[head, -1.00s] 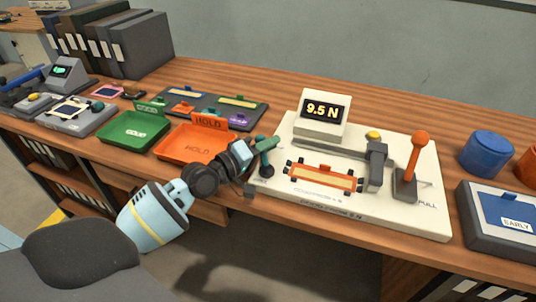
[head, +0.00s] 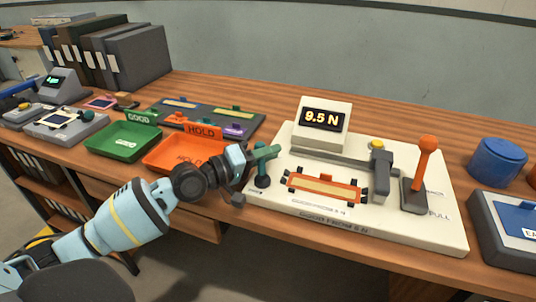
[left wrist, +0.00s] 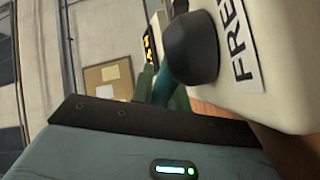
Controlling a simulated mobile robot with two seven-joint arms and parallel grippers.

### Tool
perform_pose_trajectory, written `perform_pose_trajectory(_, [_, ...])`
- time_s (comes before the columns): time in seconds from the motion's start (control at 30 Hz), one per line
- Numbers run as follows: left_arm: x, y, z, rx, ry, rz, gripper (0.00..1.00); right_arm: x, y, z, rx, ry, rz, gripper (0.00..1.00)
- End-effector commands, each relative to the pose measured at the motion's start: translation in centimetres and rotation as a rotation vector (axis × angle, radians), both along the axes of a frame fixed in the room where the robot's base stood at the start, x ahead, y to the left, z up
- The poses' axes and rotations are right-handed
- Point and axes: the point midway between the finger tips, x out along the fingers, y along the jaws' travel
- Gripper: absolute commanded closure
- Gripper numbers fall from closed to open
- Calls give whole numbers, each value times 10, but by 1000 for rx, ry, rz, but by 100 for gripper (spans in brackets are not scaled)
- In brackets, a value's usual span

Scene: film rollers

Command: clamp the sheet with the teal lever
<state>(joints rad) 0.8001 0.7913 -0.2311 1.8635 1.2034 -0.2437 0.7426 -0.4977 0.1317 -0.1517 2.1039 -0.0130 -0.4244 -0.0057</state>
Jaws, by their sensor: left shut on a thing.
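The teal lever (head: 266,153) rises from a dark pivot (head: 262,181) at the left end of the cream test fixture (head: 430,240). My left gripper (head: 247,164) is shut on the lever's handle, which leans to the right. In the left wrist view, part of the teal lever (left wrist: 163,86) shows beside a large dark round part and a label whose visible letters read "FREE". The fingertips are hard to make out there. The sheet (head: 325,187), pale with an orange frame, lies flat on the fixture with black clips around it. My right gripper is out of view.
The fixture's display (head: 322,119) reads 9.5 N. An orange-knobbed lever (head: 423,160) stands at its right, near a grey block (head: 381,175). An orange HOLD tray (head: 160,160) and a green GOOD tray (head: 105,143) lie left. A blue cylinder (head: 497,160) stands right.

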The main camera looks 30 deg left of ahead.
Motion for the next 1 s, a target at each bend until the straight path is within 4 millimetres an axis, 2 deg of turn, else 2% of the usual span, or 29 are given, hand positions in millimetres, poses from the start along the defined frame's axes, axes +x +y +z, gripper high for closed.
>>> perform_pose_trajectory(0.03, [4,7,9,-1,-22,17,100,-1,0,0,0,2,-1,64])
perform_pose_trajectory(0.07, [4,7,9,-1,-22,17,100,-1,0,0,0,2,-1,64])
perform_pose_trajectory(0.1, [4,7,9,-1,-22,17,82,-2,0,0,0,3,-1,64])
perform_pose_trajectory(0.27, [3,7,9,0,-21,15,62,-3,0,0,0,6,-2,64])
perform_pose_trajectory(0.63, [2,4,10,-1,-14,9,60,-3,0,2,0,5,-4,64])
perform_pose_trajectory(0.77, [2,4,26,-3,-18,9,60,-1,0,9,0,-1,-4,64])
perform_pose_trajectory(0.87, [3,6,48,-4,-28,12,60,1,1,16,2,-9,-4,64])
perform_pose_trajectory(0.9, [-1,3,51,-4,-28,11,59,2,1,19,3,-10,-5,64])
perform_pose_trajectory(1.0, [-17,-5,53,-7,-32,11,43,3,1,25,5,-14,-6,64])
